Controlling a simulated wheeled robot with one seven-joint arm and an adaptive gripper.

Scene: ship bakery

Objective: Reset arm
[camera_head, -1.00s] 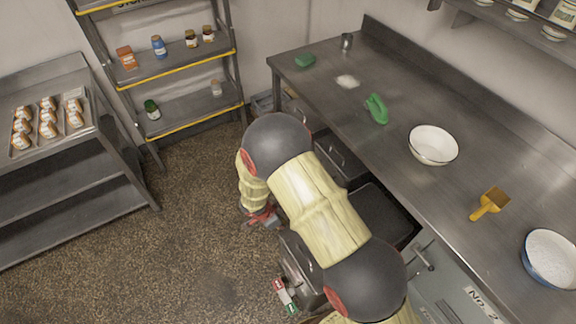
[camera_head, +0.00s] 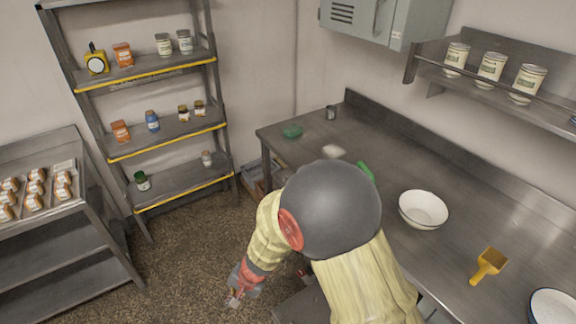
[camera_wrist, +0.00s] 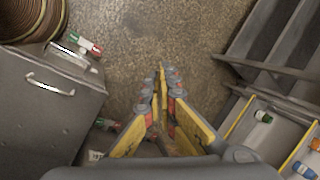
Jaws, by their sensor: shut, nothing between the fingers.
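My gripper (camera_head: 237,296) hangs over the brown speckled floor, left of the steel counter in the head view. In the wrist view my gripper (camera_wrist: 162,75) points down at the floor, its yellow fingers closed together with nothing between them. My arm is bent, and its dark round joint covers part of the counter's front edge in the head view.
The steel counter (camera_head: 350,152) holds a white bowl (camera_head: 423,209), a yellow scoop (camera_head: 488,265) and a green sponge (camera_head: 292,131). A shelf rack (camera_head: 165,148) stands at the back. A bun tray (camera_head: 62,205) lies at left.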

